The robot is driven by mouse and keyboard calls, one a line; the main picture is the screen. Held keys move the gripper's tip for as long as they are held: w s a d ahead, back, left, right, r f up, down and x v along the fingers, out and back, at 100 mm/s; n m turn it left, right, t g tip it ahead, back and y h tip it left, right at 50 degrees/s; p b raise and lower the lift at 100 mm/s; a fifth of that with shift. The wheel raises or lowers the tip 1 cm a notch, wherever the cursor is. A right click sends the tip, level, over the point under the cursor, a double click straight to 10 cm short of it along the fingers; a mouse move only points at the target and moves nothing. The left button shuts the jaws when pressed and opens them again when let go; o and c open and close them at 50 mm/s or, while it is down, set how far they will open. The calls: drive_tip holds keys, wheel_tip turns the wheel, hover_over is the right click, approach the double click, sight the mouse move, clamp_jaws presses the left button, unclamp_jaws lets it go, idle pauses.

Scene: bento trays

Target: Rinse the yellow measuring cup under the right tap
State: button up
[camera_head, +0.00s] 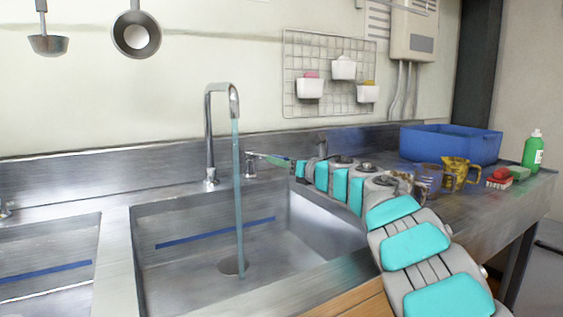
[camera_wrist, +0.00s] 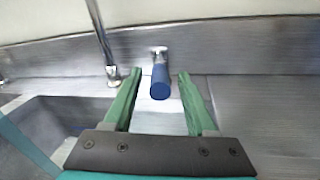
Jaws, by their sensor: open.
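The yellow measuring cup (camera_head: 455,173) stands upright on the counter to the right of the sink, beside a brownish cup (camera_head: 428,178). The right tap (camera_head: 209,140) has a tall curved spout, and a blue stream of water (camera_head: 238,200) runs from it into the sink. The tap's blue handle (camera_wrist: 160,82) shows in the wrist view between my fingers. My gripper (camera_wrist: 160,74) is open and empty, with its green fingers on either side of the handle. I cannot tell whether they touch it. In the head view, my gripper (camera_head: 264,157) is small and far from the yellow cup.
The right sink basin (camera_head: 180,280) is empty apart from running water. A blue tub (camera_head: 450,146), red and green sponges (camera_head: 499,178) and a green bottle (camera_head: 533,150) stand at the counter's right. A wire rack (camera_head: 330,105) hangs on the wall.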

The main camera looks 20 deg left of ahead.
drive_tip(key=shift+b+v, duration=0.5)
drive_tip(key=shift+v, duration=0.35)
drive_tip(key=b+v, duration=0.1)
drive_tip(key=v, duration=0.5)
drive_tip(key=shift+b, duration=0.35)
